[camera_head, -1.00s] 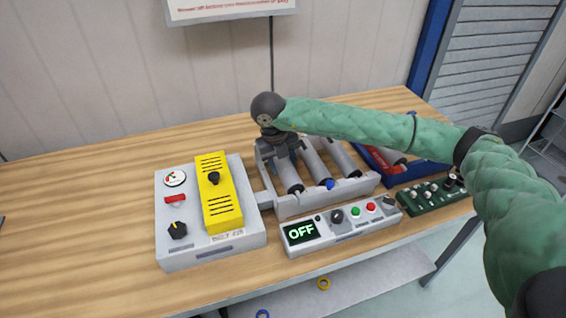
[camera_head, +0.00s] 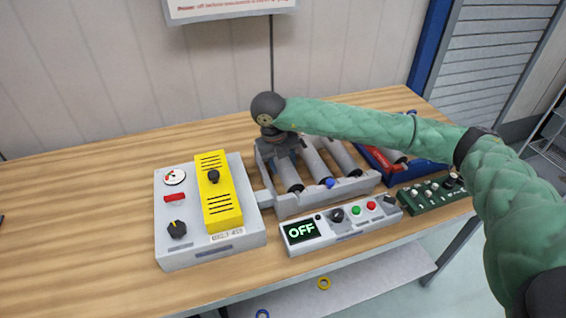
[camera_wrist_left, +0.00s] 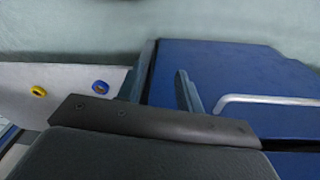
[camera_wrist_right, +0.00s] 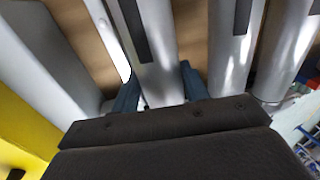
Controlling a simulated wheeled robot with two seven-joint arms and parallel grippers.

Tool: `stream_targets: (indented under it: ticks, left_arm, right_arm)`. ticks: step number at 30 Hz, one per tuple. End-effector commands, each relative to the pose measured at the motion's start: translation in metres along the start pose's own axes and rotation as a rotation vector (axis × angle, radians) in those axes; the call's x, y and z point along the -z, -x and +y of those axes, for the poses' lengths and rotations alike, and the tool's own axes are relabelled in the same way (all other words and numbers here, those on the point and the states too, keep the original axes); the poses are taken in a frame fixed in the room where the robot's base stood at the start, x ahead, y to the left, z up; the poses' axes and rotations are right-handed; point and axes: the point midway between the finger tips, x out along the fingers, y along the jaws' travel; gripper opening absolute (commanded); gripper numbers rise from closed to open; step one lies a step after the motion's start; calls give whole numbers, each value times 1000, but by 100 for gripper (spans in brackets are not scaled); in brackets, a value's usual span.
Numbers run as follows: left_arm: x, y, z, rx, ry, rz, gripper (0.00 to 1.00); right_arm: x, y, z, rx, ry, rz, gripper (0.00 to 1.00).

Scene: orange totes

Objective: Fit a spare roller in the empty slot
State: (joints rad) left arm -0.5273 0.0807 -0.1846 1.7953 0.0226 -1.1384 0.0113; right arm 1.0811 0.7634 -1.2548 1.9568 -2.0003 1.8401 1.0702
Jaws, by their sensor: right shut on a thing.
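The grey roller frame (camera_head: 330,195) stands in the middle of the table with grey rollers lying side by side in it. My right gripper (camera_head: 287,168) is over the frame's left end, pointing down, shut on the leftmost roller (camera_wrist_right: 155,62). That roller lies in line with the middle roller (camera_head: 315,163) and the right roller (camera_head: 344,157). Whether it is fully seated is hidden by the gripper. A blue tray (camera_head: 426,172) at the right holds a grey roller (camera_head: 396,156) and something red. My left gripper (camera_wrist_left: 160,88) is open and empty, away from the table.
A grey box (camera_head: 200,255) with a yellow cover (camera_head: 215,190) stands left of the frame. A control panel (camera_head: 345,231) reading OFF lies in front, a green board (camera_head: 430,195) to its right. Rings lie on the lower shelf (camera_head: 350,290).

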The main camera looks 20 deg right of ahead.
Motion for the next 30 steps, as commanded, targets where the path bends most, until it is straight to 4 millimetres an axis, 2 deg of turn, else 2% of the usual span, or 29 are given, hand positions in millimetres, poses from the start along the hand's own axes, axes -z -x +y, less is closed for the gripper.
stream_targets:
  ticks: [2, 3, 6, 17, 30]
  left_arm:
    - [0, -1, 0, 0, 0, 0, 36]
    - [0, 0, 0, 0, 0, 0, 36]
    - [0, 0, 0, 0, 0, 0, 36]
    - [0, -3, 0, 0, 0, 0, 36]
    - [-3, -23, -1, 0, 0, 0, 36]
  right_arm:
    - [0, 0, 0, 0, 0, -1, 9]
    - [0, 0, 0, 0, 0, -1, 53]
    - [0, 0, 0, 0, 0, -1, 70]
    - [0, 3, 1, -1, 0, -1, 70]
    - [-1, 63, 1, -1, 0, -2, 70]
